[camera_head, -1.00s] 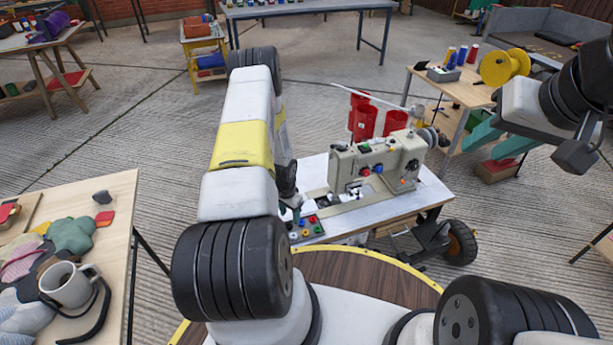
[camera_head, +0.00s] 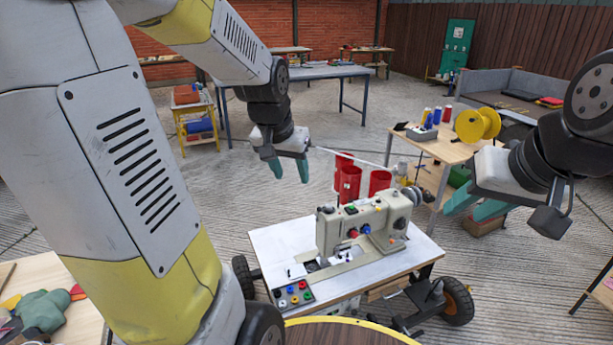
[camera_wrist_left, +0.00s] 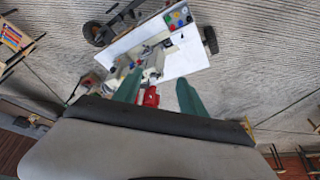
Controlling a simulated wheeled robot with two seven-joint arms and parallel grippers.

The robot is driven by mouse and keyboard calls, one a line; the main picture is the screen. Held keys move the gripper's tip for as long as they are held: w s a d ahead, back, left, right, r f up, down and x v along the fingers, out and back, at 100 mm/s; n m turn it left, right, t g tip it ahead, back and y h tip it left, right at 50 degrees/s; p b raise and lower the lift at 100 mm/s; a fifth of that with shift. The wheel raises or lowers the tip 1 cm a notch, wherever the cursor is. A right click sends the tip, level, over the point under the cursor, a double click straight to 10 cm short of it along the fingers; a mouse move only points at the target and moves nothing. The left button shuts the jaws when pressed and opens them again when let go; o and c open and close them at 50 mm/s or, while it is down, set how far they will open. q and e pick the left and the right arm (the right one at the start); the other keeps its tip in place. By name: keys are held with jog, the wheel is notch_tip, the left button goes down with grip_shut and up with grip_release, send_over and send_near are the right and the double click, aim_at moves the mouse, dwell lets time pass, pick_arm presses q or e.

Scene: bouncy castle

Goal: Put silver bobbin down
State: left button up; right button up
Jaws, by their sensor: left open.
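I cannot pick out the silver bobbin for certain. Silvery round parts (camera_head: 412,195) show at the right end of the beige sewing machine (camera_head: 340,229), but I cannot tell whether one is the bobbin. The machine stands on a white-topped wheeled cart (camera_head: 275,240). My left gripper (camera_head: 290,172) is open and empty, in the air up and left of the machine in the head view. In the left wrist view its green fingers (camera_wrist_left: 160,92) are apart, with the machine and cart beyond. My right gripper (camera_head: 460,208) has its fingers apart, right of the machine, with nothing visible between them.
Red bins (camera_head: 349,184) stand behind the machine. A wooden table (camera_head: 430,150) at the right holds a yellow spool (camera_head: 477,124) and coloured thread cones. A wooden table (camera_head: 80,318) with cloth is at the lower left. Open concrete floor lies behind the cart.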

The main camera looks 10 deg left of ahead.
pick_arm(q)
jog(key=s+d+r, duration=0.2)
jog(key=s+r, duration=0.1)
jog(key=s, duration=0.4)
jog(key=s+d+r+t+h, duration=0.1)
jog(key=s+d+r, duration=0.2)
jog(key=s, duration=0.4)
jog(key=shift+s+r+n+h, duration=0.25)
jog(key=shift+s+n+h, duration=0.05)
jog(key=shift+s, duration=0.05)
